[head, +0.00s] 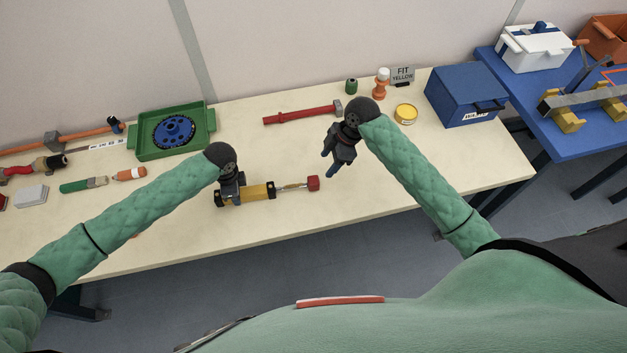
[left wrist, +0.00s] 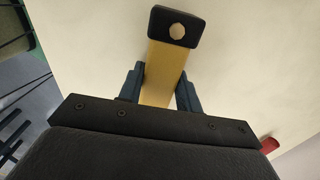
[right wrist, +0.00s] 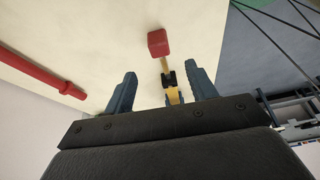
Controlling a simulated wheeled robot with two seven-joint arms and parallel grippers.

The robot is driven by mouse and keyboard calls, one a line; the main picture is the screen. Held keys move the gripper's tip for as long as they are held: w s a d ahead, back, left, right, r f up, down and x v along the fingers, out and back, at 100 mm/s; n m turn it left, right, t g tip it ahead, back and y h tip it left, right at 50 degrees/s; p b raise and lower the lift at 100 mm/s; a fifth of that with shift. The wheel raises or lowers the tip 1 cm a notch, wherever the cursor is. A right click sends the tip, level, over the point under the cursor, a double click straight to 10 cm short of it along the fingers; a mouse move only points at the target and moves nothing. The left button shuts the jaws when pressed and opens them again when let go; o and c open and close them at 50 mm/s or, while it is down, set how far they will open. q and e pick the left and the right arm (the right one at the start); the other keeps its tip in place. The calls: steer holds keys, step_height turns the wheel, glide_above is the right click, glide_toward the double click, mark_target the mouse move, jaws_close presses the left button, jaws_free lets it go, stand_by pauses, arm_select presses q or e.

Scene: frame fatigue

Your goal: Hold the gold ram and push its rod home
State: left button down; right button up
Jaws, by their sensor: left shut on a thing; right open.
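The gold ram (head: 258,191) lies on the cream table with its rod (head: 291,187) extended to the right, ending in a red block (head: 313,183). My left gripper (head: 228,196) is shut on the ram's gold body near its left end. In the left wrist view the gold body (left wrist: 163,75) sits between the fingers, with a black end block (left wrist: 173,27) beyond them. My right gripper (head: 329,164) is open and empty, to the right of and beyond the red block. In the right wrist view the red block (right wrist: 158,42) shows ahead of the open fingers (right wrist: 160,90).
A red bar tool (head: 298,115) lies behind the ram. A green tray (head: 145,150) with a blue wheel (head: 174,131) stands back left. A yellow tin (head: 405,113) and a blue box (head: 466,96) stand right. The table's front right is clear.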

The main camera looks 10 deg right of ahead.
mark_target(315, 179)
steer(key=x, duration=1.2)
steer(key=shift+a, duration=0.1)
